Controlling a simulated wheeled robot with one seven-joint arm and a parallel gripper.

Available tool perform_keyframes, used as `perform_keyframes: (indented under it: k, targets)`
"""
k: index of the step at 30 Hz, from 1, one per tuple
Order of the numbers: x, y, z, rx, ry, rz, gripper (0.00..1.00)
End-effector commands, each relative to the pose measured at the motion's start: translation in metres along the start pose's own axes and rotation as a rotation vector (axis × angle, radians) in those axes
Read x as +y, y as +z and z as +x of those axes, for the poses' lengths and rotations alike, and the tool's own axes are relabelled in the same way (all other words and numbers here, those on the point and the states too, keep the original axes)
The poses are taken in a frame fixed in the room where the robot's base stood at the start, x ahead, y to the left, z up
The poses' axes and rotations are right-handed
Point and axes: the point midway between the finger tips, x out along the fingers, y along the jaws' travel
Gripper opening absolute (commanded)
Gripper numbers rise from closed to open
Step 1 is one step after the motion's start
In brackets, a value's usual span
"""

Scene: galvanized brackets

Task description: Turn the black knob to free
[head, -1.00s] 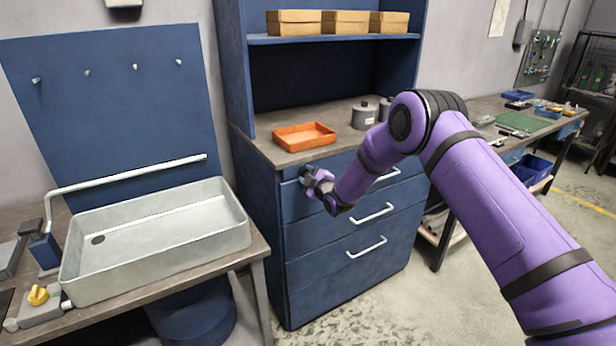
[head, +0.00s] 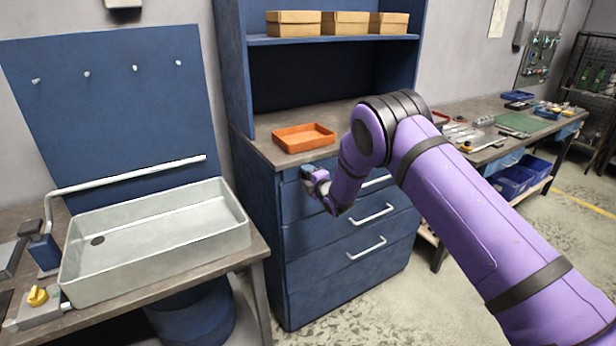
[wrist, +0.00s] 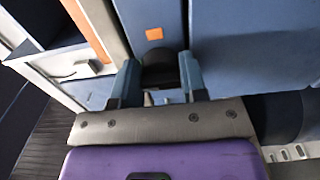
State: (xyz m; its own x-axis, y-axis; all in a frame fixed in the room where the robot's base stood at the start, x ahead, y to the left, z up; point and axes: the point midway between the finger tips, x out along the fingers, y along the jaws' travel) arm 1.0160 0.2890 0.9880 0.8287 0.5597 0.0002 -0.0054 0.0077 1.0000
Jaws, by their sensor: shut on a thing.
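The black knob (wrist: 157,58) sits on the blue front of the drawer cabinet, below an orange square mark (wrist: 154,33) in the wrist view. My gripper (wrist: 160,78) is shut on the knob, with one finger on each side of it. The fingers and mount hide part of the knob, so I cannot read its setting. In the head view my gripper (head: 313,178) is at the upper left of the drawer front (head: 335,225), and the knob cannot be made out there.
An orange tray (head: 304,138) lies on the cabinet top above my gripper. White drawer handles (head: 372,214) stick out to the right and below. A sink (head: 155,232) on a bench stands at left. The floor right of the cabinet is mostly clear.

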Motion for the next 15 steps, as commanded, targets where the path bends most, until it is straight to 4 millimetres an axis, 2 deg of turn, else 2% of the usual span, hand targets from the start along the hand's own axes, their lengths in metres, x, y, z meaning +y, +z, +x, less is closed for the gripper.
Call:
perform_keyframes:
  k: [12, 13, 15]
  targets:
    - [-0.0005, 0.0002, -0.0002, 0.000, -0.001, -0.007, 0.16]
    - [-0.0005, 0.0002, -0.0002, 0.000, -0.001, -0.007, 0.44]
    - [-0.0005, 0.0002, -0.0002, 0.000, -0.001, -0.007, 0.60]
